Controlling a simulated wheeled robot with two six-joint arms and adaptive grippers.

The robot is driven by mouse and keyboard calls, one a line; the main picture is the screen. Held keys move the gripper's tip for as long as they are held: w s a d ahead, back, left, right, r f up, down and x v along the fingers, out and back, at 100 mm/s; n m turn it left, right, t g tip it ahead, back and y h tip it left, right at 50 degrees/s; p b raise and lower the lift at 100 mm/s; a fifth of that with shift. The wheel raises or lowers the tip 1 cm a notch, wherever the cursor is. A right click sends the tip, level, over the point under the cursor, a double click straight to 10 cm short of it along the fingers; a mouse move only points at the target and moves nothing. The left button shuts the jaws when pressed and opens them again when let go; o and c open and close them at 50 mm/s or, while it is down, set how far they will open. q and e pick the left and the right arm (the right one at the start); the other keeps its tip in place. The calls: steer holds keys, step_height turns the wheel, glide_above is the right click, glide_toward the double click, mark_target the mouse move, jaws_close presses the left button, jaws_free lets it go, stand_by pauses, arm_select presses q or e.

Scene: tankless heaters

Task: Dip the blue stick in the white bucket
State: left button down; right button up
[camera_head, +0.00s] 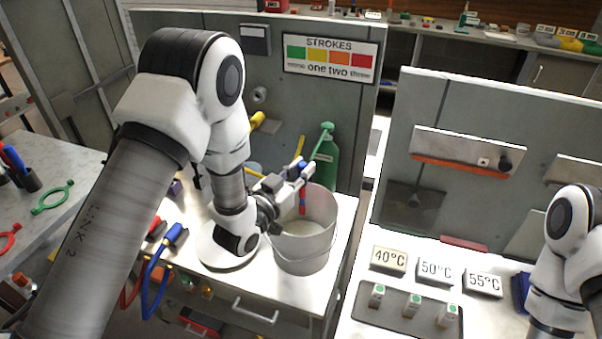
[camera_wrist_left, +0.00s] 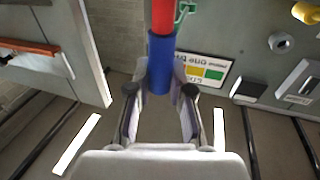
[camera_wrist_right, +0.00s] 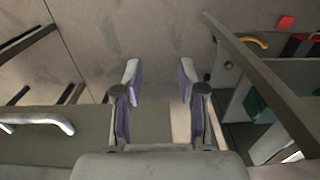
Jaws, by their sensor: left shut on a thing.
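The white bucket (camera_head: 304,256) stands on the left bench, with pale contents or floor visible inside. My left gripper (camera_head: 298,176) is over the bucket's mouth, shut on the blue stick (camera_wrist_left: 159,64). The stick has a blue part between the fingertips and a red part beyond it in the left wrist view. In the head view, its lower part shows against the bucket's far inner wall; I cannot tell whether its end touches anything inside. My right gripper (camera_wrist_right: 160,82) is open and empty in the right wrist view; its fingers are out of the head view.
A green bottle (camera_head: 326,160) stands behind the bucket. A STROKES sign (camera_head: 330,60) is on the panel behind. Blue-handled pliers (camera_head: 160,265) lie at the bench's left. Temperature blocks (camera_head: 435,272) and small vials stand on the right bench. A gap separates the benches.

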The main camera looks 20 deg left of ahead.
arm_select(q)
step_height(320, 180, up, 7)
steer(key=p, duration=0.4)
steer(key=shift+r, duration=0.2)
steer(key=shift+f, duration=0.1)
